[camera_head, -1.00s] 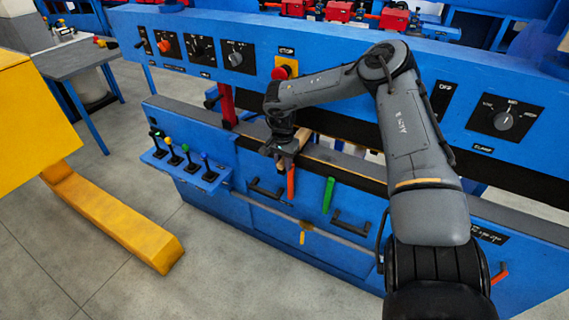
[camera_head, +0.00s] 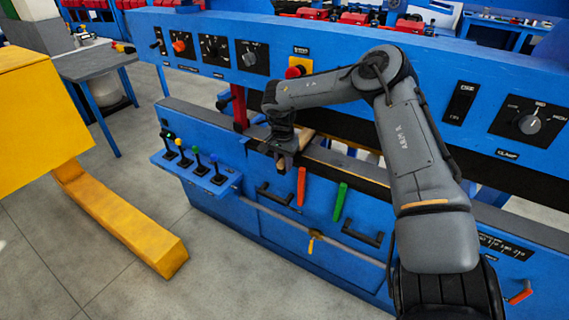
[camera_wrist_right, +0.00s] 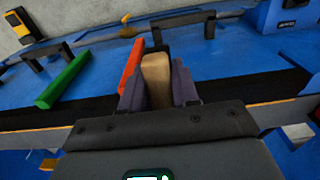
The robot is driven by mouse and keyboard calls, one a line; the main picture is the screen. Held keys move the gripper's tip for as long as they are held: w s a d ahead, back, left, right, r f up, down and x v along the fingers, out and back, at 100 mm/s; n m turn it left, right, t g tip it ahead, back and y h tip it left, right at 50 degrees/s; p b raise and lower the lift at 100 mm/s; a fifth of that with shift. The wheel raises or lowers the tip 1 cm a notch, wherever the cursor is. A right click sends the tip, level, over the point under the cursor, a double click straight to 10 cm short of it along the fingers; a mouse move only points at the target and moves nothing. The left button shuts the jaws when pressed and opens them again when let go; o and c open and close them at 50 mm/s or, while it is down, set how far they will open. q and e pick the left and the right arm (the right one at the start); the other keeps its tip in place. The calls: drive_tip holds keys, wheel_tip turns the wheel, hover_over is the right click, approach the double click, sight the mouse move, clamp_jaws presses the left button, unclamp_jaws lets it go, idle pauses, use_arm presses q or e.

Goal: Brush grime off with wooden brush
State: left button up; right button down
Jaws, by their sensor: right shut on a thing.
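My right gripper (camera_head: 284,148) is at the top ledge of the blue machine (camera_head: 250,205), near the red post. In the right wrist view my right gripper (camera_wrist_right: 160,88) is shut on a tan wooden piece, the wooden brush (camera_wrist_right: 156,76), with its fingers on both sides. In the head view part of the brush (camera_head: 306,136) shows beside the fingers; its bristles are hidden. I cannot make out grime on the surface beneath. My left gripper is not in view.
A red-orange handle (camera_head: 301,186) and a green handle (camera_head: 339,202) hang on the machine's front, with black handles (camera_head: 356,231) nearby. A red stop button (camera_head: 295,71) sits on the upper panel. Several small levers (camera_head: 199,166) stand at left. A yellow structure (camera_head: 120,220) stands farther left.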

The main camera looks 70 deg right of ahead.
drive_tip(key=shift+r, duration=0.15)
drive_tip(key=shift+r+p, duration=0.65)
drive_tip(key=shift+p, duration=0.3)
drive_tip(key=shift+w+a+r, duration=0.1)
drive_tip(key=shift+a, duration=0.35)
drive_tip(key=w+a+r, duration=0.1)
drive_tip(key=w+a, duration=0.1)
drive_tip(key=a, duration=0.7)
drive_tip(key=w+a+p, duration=0.1)
drive_tip(key=w+a, duration=0.1)
drive_tip(key=a, duration=0.7)
drive_tip(key=shift+a+r, duration=0.3)
drive_tip(key=shift+r, duration=0.1)
drive_tip(key=shift+w+d, duration=0.1)
